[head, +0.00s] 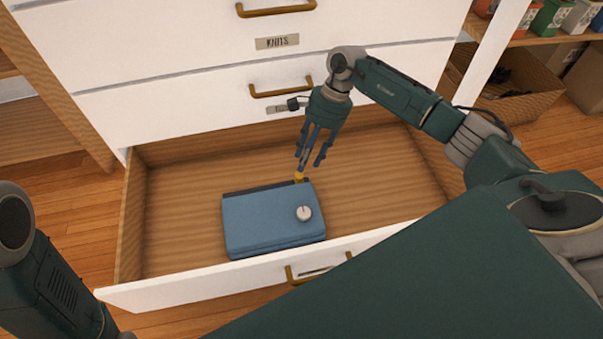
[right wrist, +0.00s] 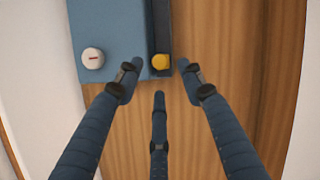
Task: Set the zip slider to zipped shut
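A blue rectangular case (head: 270,225) lies flat in the open drawer. A dark strip (head: 258,187) runs along its far edge, and a small yellow slider (head: 299,176) sits at the strip's right end. The right wrist view shows the yellow slider (right wrist: 160,61) on the dark strip (right wrist: 163,20) of the blue case (right wrist: 110,30). My right gripper (head: 308,163) is over the drawer with its three fingers spread. Two fingertips (right wrist: 159,72) lie on either side of the slider; I cannot tell whether they touch it. My left gripper is out of view.
A white round knob (head: 304,213) with a red mark is on the case. The drawer floor (head: 375,180) is bare around the case. The drawer front (head: 215,283) stands nearest me, with the white cabinet (head: 150,50) behind. Shelves with pots (head: 550,18) stand at right.

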